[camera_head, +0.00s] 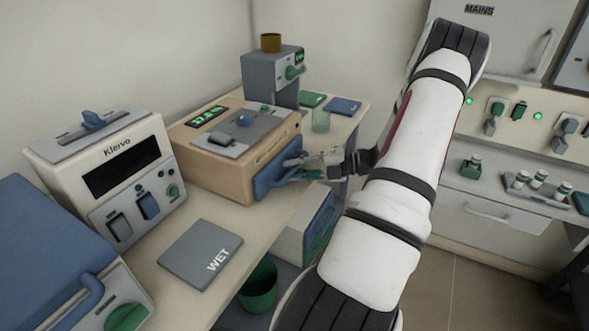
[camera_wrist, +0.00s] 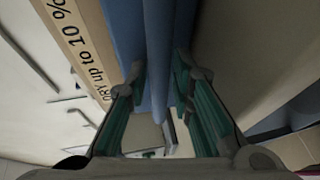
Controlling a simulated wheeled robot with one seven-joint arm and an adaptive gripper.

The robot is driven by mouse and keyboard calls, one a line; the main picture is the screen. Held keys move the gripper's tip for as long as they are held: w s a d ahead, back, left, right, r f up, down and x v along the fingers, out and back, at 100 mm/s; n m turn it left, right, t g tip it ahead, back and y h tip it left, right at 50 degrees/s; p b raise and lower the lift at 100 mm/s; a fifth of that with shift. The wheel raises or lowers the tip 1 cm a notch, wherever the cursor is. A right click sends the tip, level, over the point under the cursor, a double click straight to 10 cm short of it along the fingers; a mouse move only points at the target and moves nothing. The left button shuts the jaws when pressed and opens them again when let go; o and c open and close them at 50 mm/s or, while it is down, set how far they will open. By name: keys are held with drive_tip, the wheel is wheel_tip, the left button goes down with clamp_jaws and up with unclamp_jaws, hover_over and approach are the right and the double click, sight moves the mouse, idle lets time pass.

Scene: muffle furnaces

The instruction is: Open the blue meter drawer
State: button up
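The meter is a beige box (camera_head: 222,176) with a green lit display and a grey lid with a blue knob, on the bench in the head view. Its blue drawer front (camera_head: 268,181) is on the side facing my arm. My gripper (camera_head: 308,166) is at this front. In the wrist view, the green-padded fingers (camera_wrist: 160,85) stand on either side of a blue handle bar (camera_wrist: 158,45), close to it. I cannot tell whether both pads touch it. The blue front (camera_wrist: 124,32) lies left of the bar. Any gap behind the front is hard to make out.
A Klervo device (camera_head: 112,160) and a grey WET mat (camera_head: 201,254) are left and in front of the meter. A grey machine (camera_head: 272,78) and a glass (camera_head: 321,121) stand behind.

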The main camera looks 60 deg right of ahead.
clamp_jaws()
drive_tip(key=shift+s, duration=0.15)
drive_tip(key=s+d+p, duration=0.1)
drive_tip(key=s+p, duration=0.6)
drive_tip(key=s, duration=0.9)
drive_tip(key=shift+s+d+p, duration=0.2)
drive_tip(key=shift+s+p, duration=0.15)
drive_tip(key=shift+p, duration=0.05)
unclamp_jaws()
